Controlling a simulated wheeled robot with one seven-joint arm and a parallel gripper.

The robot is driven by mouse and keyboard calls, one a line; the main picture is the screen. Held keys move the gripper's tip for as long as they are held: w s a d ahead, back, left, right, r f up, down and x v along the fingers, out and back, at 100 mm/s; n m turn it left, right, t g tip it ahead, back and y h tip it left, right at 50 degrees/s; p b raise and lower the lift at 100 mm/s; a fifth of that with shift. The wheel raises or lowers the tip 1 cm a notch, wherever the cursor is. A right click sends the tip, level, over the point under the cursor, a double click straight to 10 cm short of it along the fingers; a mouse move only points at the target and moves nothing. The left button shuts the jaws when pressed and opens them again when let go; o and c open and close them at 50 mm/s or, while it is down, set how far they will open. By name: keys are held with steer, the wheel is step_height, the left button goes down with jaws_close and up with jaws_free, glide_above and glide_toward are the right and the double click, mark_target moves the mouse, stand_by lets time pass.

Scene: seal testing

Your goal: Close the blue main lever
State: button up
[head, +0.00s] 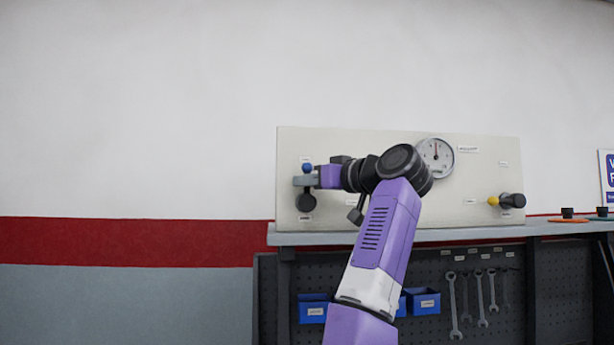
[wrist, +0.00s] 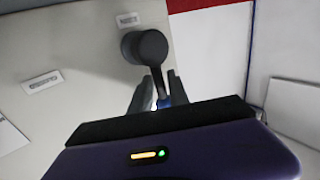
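The blue main lever has a blue knob (head: 307,168) at its upper end, above a dark round valve hub (head: 306,202) at the panel's left. In the wrist view the dark hub (wrist: 150,47) has a stem running down between my fingers, with a bit of blue (wrist: 167,101) low between them. My gripper (head: 304,181) is at the lever, just below the blue knob in the head view. In the wrist view its fingers (wrist: 160,90) stand apart on both sides of the lever, with a slim gap on the left. Finger contact is partly hidden by the gripper body.
The pale panel (head: 400,210) stands on a grey bench (head: 470,234). It carries a pressure gauge (head: 435,155) and a yellow-tipped lever (head: 493,200) at right. A small dark handle (head: 356,214) sits beside my arm. Blue bins (head: 313,309) and wrenches (head: 465,296) hang below.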

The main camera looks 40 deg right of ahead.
steer(key=shift+w, duration=0.2)
steer(key=shift+c, duration=0.2)
jaws_close()
stand_by(1.2)
